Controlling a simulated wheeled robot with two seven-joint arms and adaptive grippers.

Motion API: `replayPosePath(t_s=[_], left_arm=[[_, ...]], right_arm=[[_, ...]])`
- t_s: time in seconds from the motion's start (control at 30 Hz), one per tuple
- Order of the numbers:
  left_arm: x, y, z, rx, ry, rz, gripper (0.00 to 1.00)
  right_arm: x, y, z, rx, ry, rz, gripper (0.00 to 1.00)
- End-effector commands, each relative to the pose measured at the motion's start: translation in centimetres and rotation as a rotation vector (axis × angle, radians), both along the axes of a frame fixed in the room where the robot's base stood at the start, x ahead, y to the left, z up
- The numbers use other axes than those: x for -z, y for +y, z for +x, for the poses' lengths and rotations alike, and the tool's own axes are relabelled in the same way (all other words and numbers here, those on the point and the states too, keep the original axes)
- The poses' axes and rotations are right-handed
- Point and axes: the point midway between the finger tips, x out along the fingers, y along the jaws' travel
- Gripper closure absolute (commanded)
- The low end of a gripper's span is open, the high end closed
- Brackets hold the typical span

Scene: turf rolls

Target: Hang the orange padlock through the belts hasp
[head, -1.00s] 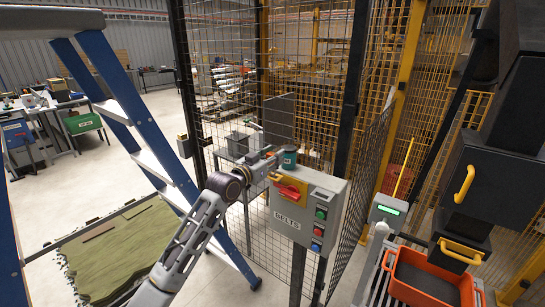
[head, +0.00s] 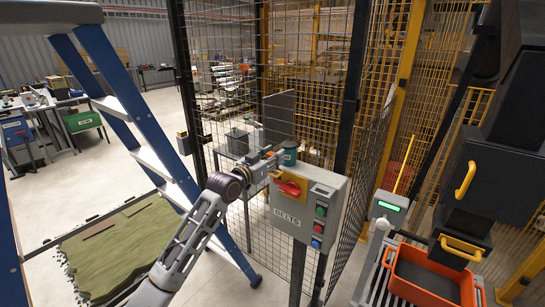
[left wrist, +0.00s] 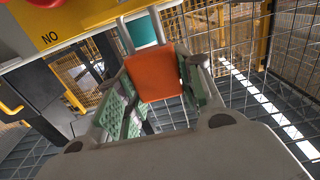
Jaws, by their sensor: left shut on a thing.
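The orange padlock (left wrist: 157,75) sits between the fingers of my left gripper (left wrist: 160,82) in the left wrist view. Its pale shackle points away from me, with a teal surface behind it. In the head view my left gripper (head: 270,164) is at the upper left of the grey BELTS box (head: 322,230), shut on the padlock, which is mostly hidden there. A red handle (head: 289,188) on a yellow plate (head: 304,194) is on the box front. The yellow plate also shows at the wrist view's upper left (left wrist: 62,22). I cannot make out the hasp hole. My right gripper is out of view.
A blue stepladder (head: 135,130) stands left, with green turf (head: 130,245) on the floor beyond. An orange bin (head: 398,285) is at the lower right.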

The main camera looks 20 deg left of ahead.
Motion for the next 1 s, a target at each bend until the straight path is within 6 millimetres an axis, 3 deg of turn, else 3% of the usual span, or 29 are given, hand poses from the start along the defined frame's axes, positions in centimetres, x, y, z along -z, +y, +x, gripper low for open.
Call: replayPosePath(t_s=[1.0], left_arm=[[1.5, 0.0, 0.0, 0.0, 0.0, 0.0, 0.9]], right_arm=[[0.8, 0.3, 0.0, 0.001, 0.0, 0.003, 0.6]])
